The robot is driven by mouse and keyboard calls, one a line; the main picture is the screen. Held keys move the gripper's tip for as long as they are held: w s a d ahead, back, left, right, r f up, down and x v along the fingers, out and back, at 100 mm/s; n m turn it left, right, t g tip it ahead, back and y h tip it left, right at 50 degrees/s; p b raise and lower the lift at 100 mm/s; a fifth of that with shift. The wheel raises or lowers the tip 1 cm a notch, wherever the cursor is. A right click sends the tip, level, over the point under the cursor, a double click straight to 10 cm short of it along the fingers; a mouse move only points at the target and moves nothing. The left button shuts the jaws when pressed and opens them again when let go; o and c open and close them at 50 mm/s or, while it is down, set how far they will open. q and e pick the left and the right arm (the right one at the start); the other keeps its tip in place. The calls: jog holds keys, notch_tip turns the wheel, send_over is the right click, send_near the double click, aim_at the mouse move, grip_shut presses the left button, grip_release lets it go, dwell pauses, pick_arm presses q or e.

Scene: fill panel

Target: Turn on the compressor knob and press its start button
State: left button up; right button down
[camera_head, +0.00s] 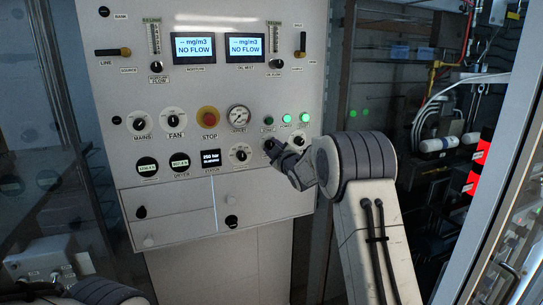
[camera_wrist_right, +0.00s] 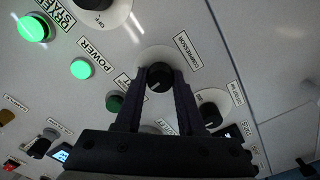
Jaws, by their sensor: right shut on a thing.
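The compressor knob (camera_wrist_right: 158,78) is black on a round white plate, under a label that reads COMPRESSOR. My right gripper (camera_wrist_right: 158,82) is shut on it, one dark finger on each side. In the head view the right gripper (camera_head: 273,147) reaches the panel from the right and largely hides the knob. A row of green buttons or lights lies just above. My left gripper is out of view.
The light grey panel (camera_head: 180,92) carries other knobs, a red stop button (camera_head: 208,117), a pressure gauge (camera_head: 239,117) and two NO FLOW screens (camera_head: 195,48). Another knob (camera_wrist_right: 210,110) sits close to the right finger. A glass-fronted frame (camera_head: 500,190) stands at the right.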

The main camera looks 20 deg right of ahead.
jog(key=m+b, duration=0.1)
jog(key=m, duration=0.3)
jog(key=shift+f+m, duration=0.1)
jog(key=shift+m, duration=0.2)
jog(key=m, duration=0.5)
dwell(0.3)
jog(key=c, duration=0.5)
grip_release()
